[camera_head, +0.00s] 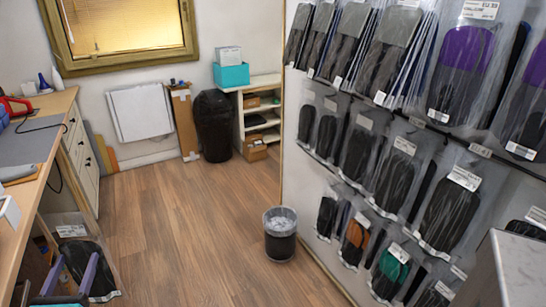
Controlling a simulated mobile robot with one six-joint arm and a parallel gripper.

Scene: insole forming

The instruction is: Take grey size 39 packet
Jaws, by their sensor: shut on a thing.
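My gripper (75,264) is at the bottom left, beside the wooden bench. It is shut on a clear packet (98,262) with a dark grey or black insole inside and a white label at its top. The packet hangs upright above the floor, and its label is too small to read. Packets with grey-topped insoles (392,38) hang in the top row of the wall display at the right, far from my gripper. A purple insole packet (466,50) beside them has a label that seems to read EU 39.
The wooden bench (62,105) with drawers runs along the left. A black bin (280,235) stands on the floor before the display wall. A pale counter corner (520,262) is at the lower right. The wooden floor (180,220) between is clear.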

